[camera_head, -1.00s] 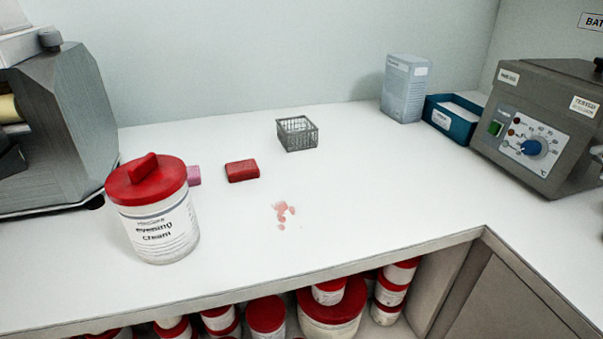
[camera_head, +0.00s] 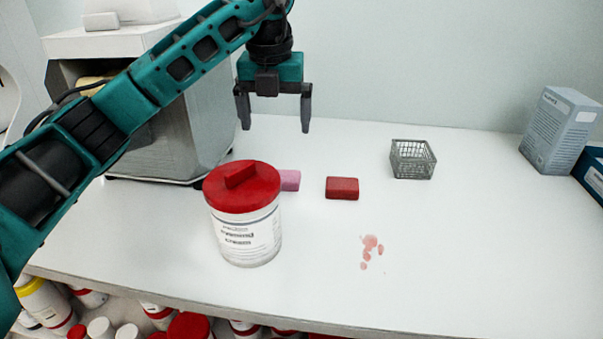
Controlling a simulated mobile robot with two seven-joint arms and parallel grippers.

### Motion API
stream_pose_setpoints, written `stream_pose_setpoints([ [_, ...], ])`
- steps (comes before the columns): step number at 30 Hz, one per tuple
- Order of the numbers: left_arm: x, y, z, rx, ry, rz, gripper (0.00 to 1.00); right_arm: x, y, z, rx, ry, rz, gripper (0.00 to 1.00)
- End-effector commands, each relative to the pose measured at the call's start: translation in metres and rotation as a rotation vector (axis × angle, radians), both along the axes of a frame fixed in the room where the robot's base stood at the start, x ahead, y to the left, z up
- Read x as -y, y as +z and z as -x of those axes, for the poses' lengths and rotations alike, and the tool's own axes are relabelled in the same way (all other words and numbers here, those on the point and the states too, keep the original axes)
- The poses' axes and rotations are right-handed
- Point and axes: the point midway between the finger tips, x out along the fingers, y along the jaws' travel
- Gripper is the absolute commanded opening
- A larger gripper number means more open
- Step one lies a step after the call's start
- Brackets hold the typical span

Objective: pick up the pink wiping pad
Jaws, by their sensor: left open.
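The pink wiping pad (camera_head: 290,180) lies on the white counter, partly hidden behind the white jar with a red lid (camera_head: 243,215). A red block (camera_head: 342,188) lies to the right of the pad, apart from it. My left gripper (camera_head: 275,115) is open and empty, fingers pointing down. In the picture it shows above and behind the pad, in the air over the back of the counter. My right gripper is not in view.
A grey wire basket (camera_head: 412,160) stands at the back right of the red block. A pink smear (camera_head: 371,250) marks the front of the counter (camera_head: 460,260). A grey machine (camera_head: 190,130) stands at the back left, a blue-grey box (camera_head: 560,130) far right.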

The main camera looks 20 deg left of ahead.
Motion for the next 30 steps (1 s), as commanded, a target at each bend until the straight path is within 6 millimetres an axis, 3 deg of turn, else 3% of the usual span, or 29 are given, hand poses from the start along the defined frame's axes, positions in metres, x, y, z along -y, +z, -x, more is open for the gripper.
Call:
stream_pose_setpoints([
  [4, -0.001, -0.006, 0.0, 0.0, 0.001, 0.002, 0.99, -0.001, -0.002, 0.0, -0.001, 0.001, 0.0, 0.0],
  [12, -0.003, -0.053, -0.006, -0.003, 0.001, 0.002, 0.99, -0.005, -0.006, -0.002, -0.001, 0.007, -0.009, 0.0],
  [22, -0.003, -0.084, -0.01, -0.001, -0.001, 0.003, 0.99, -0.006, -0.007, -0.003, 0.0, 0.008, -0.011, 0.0],
  [30, 0.0, -0.122, -0.013, -0.001, 0.0, 0.003, 0.99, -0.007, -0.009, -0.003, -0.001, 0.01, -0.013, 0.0],
])
